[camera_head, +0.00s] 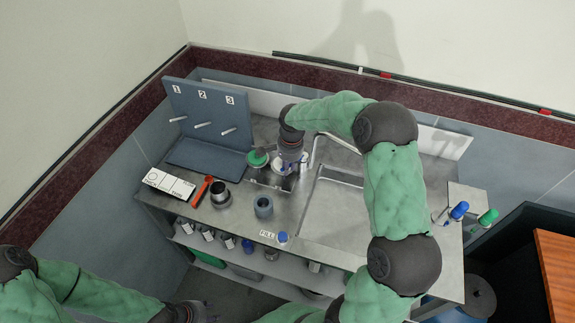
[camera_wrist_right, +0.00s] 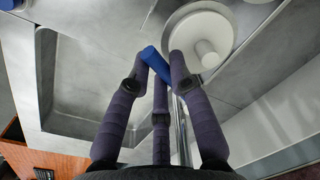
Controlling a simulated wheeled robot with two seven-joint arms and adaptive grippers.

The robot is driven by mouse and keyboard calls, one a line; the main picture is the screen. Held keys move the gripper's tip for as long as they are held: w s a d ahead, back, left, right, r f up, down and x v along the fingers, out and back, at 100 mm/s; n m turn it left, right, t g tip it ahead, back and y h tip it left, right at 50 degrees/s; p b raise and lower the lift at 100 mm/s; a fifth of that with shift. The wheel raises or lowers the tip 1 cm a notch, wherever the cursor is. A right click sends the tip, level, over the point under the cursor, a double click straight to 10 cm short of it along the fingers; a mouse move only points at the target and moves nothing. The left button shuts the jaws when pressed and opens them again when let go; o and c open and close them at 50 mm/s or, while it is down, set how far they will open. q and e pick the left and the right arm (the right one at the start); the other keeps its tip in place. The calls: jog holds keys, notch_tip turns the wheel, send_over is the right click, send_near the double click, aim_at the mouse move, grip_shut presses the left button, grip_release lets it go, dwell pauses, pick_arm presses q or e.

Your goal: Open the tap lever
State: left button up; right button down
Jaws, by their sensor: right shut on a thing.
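My right gripper (camera_head: 292,163) reaches down at the tap behind the sink, its arm crossing over the basin. In the right wrist view, its dark fingers (camera_wrist_right: 158,75) are closed around a blue bar (camera_wrist_right: 155,64), which looks like the tap lever. A shiny metal pipe (camera_wrist_right: 182,130) of the tap runs behind the fingers; the curved tap spout (camera_head: 314,150) shows beside the gripper in the head view. The lever is mostly hidden there by the gripper. My left gripper (camera_head: 196,312) is low at the bottom edge, away from the counter; its finger opening is unclear.
The sink basin (camera_head: 330,212) lies right of the gripper. A white round part (camera_wrist_right: 200,38) is close to the fingers. A grey pegboard (camera_head: 205,115), a green-topped item (camera_head: 258,157), a dark pot (camera_head: 219,193) and a grey cup (camera_head: 263,207) stand to the left.

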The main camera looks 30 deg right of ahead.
jog(key=s+d+n+p, duration=0.2)
jog(key=s+d+n, duration=0.2)
jog(key=n, duration=0.5)
jog(key=shift+s+y, duration=0.3)
jog(key=shift+s, duration=0.15)
jog(key=shift+d, duration=0.15)
jog(key=c, duration=1.1)
grip_release()
jog(key=shift+r, duration=0.1)
notch_tip(320, 180, up, 12)
jog(key=shift+s+d, duration=0.3)
jog(key=shift+d, duration=0.1)
